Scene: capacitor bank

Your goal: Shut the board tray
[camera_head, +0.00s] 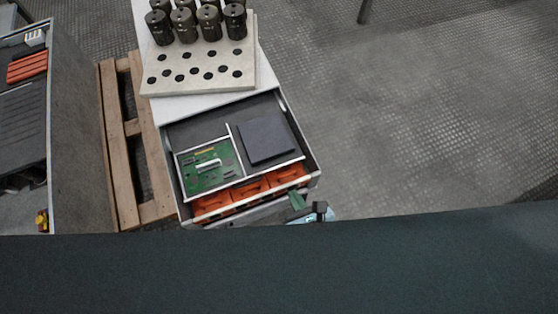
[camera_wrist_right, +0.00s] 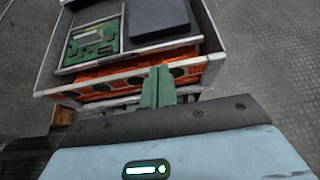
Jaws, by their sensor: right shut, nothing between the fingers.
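The board tray (camera_head: 236,151) is a pale-rimmed tray pulled out toward me from a grey cabinet. A divider splits it. Its left part holds a green circuit board (camera_head: 208,166), and its right part holds a flat dark block (camera_head: 264,140). The tray, with its pale front rim (camera_wrist_right: 130,52), also shows in the right wrist view. My right gripper (camera_head: 298,201), with green fingers, is shut and empty at the near right of the tray. In the right wrist view its fingertips (camera_wrist_right: 158,72) overlap the orange front area; I cannot tell whether they touch. My left gripper is not in view.
Orange parts with dark openings (camera_head: 250,188) sit below and in front of the tray rim. A perforated plate (camera_head: 200,76) with dark cylinders (camera_head: 186,24) lies on the cabinet top. A wooden pallet (camera_head: 121,160) and another cabinet (camera_head: 72,130) stand left. Floor on the right is clear.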

